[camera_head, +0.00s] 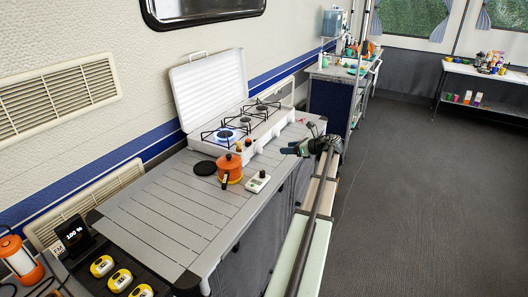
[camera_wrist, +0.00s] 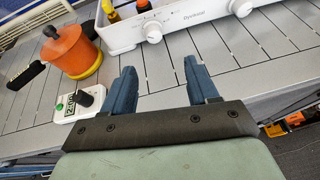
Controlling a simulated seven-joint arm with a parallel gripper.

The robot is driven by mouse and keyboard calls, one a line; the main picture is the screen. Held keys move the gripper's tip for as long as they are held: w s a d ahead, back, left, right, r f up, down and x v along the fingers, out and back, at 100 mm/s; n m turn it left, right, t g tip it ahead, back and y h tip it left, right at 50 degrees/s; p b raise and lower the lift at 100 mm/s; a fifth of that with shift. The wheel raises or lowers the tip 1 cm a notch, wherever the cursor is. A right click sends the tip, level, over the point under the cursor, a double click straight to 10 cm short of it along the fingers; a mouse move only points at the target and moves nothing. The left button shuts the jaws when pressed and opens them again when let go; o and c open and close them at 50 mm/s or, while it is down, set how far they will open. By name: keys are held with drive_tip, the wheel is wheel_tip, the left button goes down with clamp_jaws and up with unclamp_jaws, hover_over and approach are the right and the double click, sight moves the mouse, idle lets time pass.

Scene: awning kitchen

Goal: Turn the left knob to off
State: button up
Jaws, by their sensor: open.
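A white camping stove (camera_head: 268,128) with its lid raised stands on the grey slatted table. A blue flame (camera_head: 225,135) burns on its near left burner. In the wrist view the stove's front panel (camera_wrist: 193,25) shows a white left knob (camera_wrist: 152,32) and another white knob (camera_wrist: 240,8) further right. My gripper (camera_wrist: 161,78) is open and empty, pointing toward the panel, with its blue fingers short of the left knob and apart from it. In the head view my gripper (camera_head: 291,150) is over the table's right edge, in front of the stove.
Small bottles (camera_wrist: 112,10) are at the stove's left end. Bare slats (camera_wrist: 165,62) lie between my fingers and the stove.

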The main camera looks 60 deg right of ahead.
sight(262, 150)
drive_tip(key=shift+a+n, duration=0.4)
drive_tip(key=shift+n, duration=0.5)
drive_tip(key=shift+w+f, duration=0.1)
drive_tip(key=shift+w, duration=0.15)
drive_tip(key=x, duration=1.3)
drive_tip(key=shift+w+a+f, duration=0.1)
drive_tip(key=shift+w+f, duration=0.05)
drive_tip(key=c, duration=1)
